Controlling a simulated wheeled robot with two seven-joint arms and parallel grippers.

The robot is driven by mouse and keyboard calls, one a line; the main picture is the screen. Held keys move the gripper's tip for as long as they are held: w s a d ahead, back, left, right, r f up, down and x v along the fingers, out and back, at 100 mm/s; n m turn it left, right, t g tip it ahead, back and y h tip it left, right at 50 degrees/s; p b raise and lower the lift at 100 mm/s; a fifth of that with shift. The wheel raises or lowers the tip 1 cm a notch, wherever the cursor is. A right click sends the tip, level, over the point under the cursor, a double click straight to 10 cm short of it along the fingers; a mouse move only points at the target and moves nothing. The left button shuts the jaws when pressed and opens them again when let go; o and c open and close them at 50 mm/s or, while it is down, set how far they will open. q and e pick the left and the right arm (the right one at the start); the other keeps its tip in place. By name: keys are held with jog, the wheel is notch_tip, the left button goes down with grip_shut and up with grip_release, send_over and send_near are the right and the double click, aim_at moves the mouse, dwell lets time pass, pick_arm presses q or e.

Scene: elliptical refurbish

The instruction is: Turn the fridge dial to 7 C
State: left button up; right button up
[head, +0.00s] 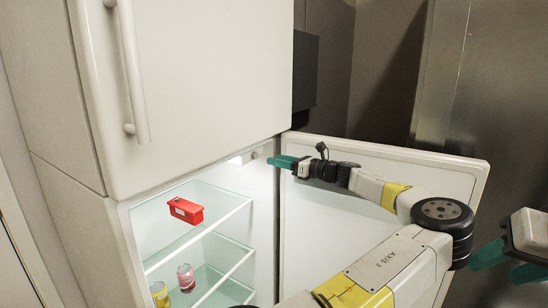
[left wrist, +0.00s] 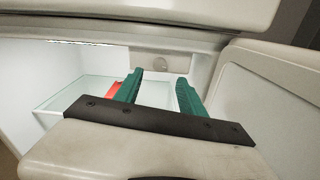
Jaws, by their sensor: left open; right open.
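The fridge (head: 190,80) is white, with its lower compartment open. A small round pale dial (head: 254,155) sits at the top of that compartment, near its right side. In the left wrist view the dial (left wrist: 160,66) shows faintly on a pale panel; its marks are too small to read. My left gripper (head: 275,161) is open and empty just right of the dial in the head view. In the left wrist view its teal fingers (left wrist: 158,80) point toward the dial, one on each side of it in the picture. I cannot tell the remaining gap. My right gripper (head: 501,263) is open and empty at the right edge.
The open fridge door (head: 467,172) stands behind my left arm. A red box (head: 185,210) lies on a glass shelf (head: 222,224). The closed upper door has a long handle (head: 130,65).

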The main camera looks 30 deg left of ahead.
aim_at(257, 156)
pick_arm(q)
jog(key=shift+w+a, duration=0.15)
jog(key=shift+a, duration=1.85)
jog(key=shift+w+a, duration=0.15)
jog(key=shift+a, duration=1.8)
grip_shut()
